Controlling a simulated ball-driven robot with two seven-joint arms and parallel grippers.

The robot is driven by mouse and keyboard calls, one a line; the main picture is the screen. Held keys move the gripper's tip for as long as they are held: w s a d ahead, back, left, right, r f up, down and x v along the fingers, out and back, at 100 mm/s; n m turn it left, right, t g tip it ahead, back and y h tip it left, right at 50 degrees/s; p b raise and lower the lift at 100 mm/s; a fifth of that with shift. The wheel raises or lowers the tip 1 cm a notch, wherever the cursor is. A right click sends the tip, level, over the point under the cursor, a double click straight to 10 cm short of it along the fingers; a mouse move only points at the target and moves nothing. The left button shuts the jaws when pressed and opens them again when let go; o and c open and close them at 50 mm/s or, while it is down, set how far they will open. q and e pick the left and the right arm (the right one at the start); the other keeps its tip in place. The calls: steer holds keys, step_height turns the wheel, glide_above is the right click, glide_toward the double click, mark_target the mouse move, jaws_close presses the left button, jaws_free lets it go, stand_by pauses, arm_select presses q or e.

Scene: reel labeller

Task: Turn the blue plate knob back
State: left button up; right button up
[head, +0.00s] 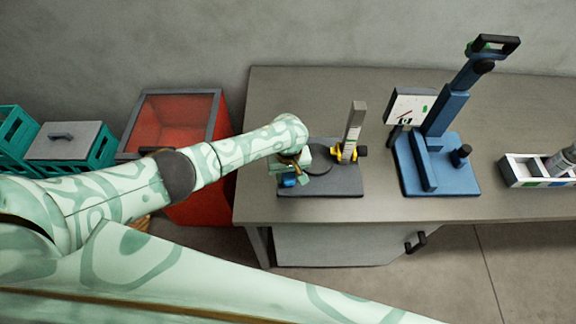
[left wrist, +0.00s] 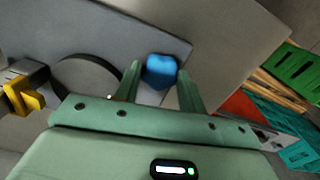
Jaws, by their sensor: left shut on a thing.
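The blue plate knob (head: 289,181) sits at the left front corner of a dark grey base plate (head: 335,188) on the table. In the left wrist view the knob (left wrist: 161,70) shows as a blue faceted block between the fingers. My left gripper (head: 290,171) is at the knob from above, and its two green fingers (left wrist: 160,86) are shut on the knob's sides. A dark round plate (head: 319,164) lies beside the knob on the base, partly hidden by the gripper. My right gripper is not in view.
A grey upright post with yellow parts (head: 349,152) stands right of the round plate. Farther right are a blue stand (head: 440,165) and a white tray (head: 520,181). A red bin (head: 207,185) and a green crate (head: 104,150) stand left of the grey table (head: 300,90).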

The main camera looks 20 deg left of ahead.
arm_select(q)
steer(key=m+p, duration=0.1)
steer(key=p, duration=0.1)
steer(key=shift+s+d+r+m+p, duration=0.1)
steer(key=shift+d+r+m+p, duration=0.05)
steer(key=shift+r+m+p, duration=0.2)
steer(key=shift+f+m, duration=0.2)
steer(key=shift+m, duration=0.35)
steer(key=shift+f+m, duration=0.15)
steer(key=shift+m, duration=0.65)
steer(key=m, duration=0.5)
steer(key=shift+m, duration=0.3)
steer(key=m, duration=0.3)
steer(key=shift+m, duration=0.3)
steer(key=m, duration=0.4)
steer(key=shift+m, duration=0.3)
steer(key=m, duration=1.9)
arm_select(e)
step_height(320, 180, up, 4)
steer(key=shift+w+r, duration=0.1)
arm_select(q)
steer(key=shift+m, duration=0.5)
